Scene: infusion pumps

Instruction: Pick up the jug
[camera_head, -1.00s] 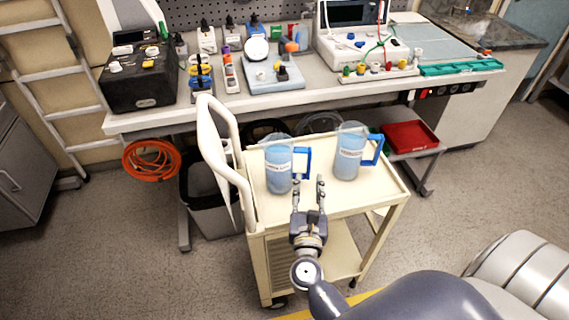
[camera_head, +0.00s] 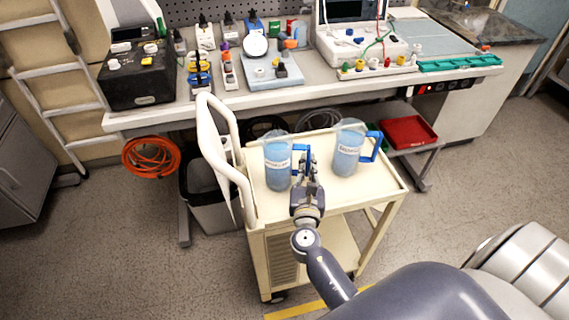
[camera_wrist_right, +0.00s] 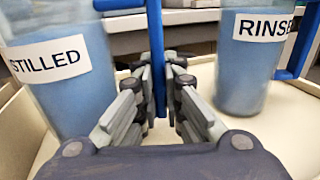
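Two clear jugs with blue liquid and blue handles stand upright on the cart top. The left jug (camera_head: 278,174) has a label ending in "STILLED" in the wrist view (camera_wrist_right: 62,85). The right jug (camera_head: 347,158) has a label starting "RINSE" in the wrist view (camera_wrist_right: 243,72). My right gripper (camera_head: 309,168) is at the left jug's handle (camera_wrist_right: 157,50). In the wrist view its fingers (camera_wrist_right: 158,88) are close together on both sides of the handle and look shut on it. The jug still appears to rest on the cart. My left gripper is not in view.
The cream cart (camera_head: 335,203) has a raised white push handle (camera_head: 213,150) at its left. Behind it is a workbench (camera_head: 300,82) with instruments. A red tray (camera_head: 408,132) sits on a low shelf at right. A grey bin (camera_head: 213,205) stands left of the cart.

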